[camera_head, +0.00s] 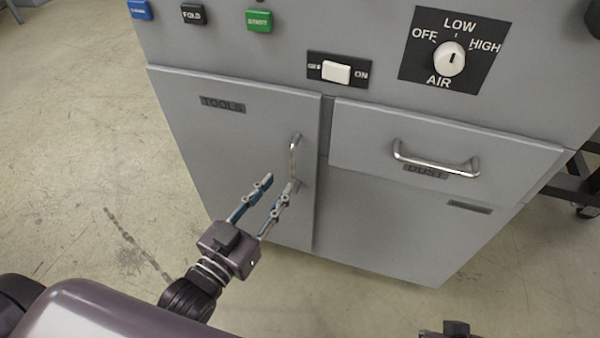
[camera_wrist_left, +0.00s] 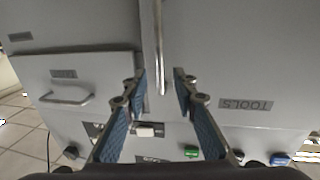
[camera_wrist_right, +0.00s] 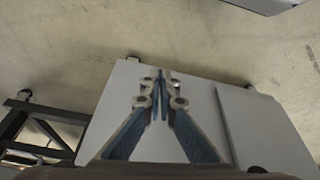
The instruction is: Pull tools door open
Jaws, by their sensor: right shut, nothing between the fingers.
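The grey tools door (camera_head: 235,150), with its dark TOOLS label (camera_head: 222,104), is on the left of the cabinet front and looks closed. Its vertical metal handle (camera_head: 294,160) is near the door's right edge. My left gripper (camera_head: 281,183) is open just in front of the handle's lower end. In the left wrist view the handle (camera_wrist_left: 159,50) runs down between the open fingertips (camera_wrist_left: 160,85), touching neither that I can see. My right gripper (camera_wrist_right: 161,76) is shut and empty in the right wrist view. Only a bit of it (camera_head: 450,330) shows at the head view's bottom edge.
The dust drawer (camera_head: 350,145) with a horizontal handle (camera_head: 437,160) is right of the door. Above are the AIR knob (camera_head: 450,60), a white rocker switch (camera_head: 337,71) and coloured buttons (camera_head: 259,21). A dark stand (camera_head: 580,190) is at right. The floor (camera_head: 90,170) at left is clear.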

